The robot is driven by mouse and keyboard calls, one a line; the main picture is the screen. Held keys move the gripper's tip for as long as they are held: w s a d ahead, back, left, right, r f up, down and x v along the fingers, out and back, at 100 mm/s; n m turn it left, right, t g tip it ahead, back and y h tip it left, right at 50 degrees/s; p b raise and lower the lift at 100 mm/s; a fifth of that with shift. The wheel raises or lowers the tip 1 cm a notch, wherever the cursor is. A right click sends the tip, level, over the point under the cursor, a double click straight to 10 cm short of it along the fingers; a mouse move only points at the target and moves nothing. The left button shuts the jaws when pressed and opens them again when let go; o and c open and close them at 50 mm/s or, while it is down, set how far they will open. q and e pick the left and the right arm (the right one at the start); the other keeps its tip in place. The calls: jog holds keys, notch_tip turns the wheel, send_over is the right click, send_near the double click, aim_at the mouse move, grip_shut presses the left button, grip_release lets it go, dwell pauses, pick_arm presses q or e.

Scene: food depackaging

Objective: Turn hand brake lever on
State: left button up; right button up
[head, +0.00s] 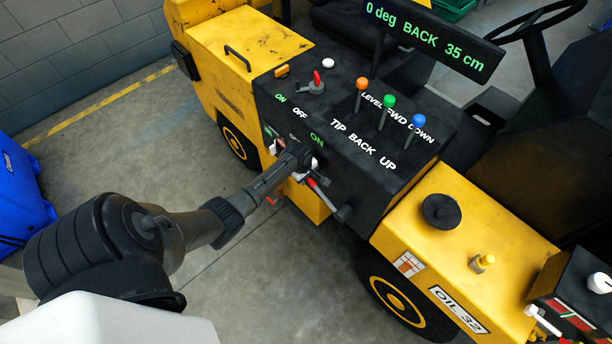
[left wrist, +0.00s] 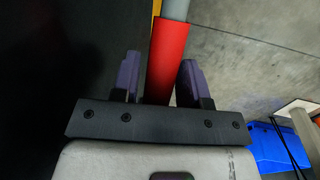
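The hand brake lever appears to be the red-handled bar (head: 317,190) on the side of the yellow and black vehicle, below a green ON label. In the left wrist view its red grip (left wrist: 168,50) continues into a grey rod at the top. My left gripper (head: 307,173) is at the vehicle's side by the lever, partly hidden by its own wrist. In the left wrist view its two dark purple fingers (left wrist: 160,76) stand apart on either side of the red grip. A gap shows at the left finger; the right finger is close to the grip. My right gripper is in neither view.
The black control panel (head: 335,115) carries orange, green and blue knobbed levers above my left gripper. A display (head: 425,40) reads "0 deg BACK 35 cm". A blue container (head: 20,195) stands at the left. The floor between it and the vehicle is clear.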

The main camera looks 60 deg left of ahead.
pick_arm(q)
grip_shut()
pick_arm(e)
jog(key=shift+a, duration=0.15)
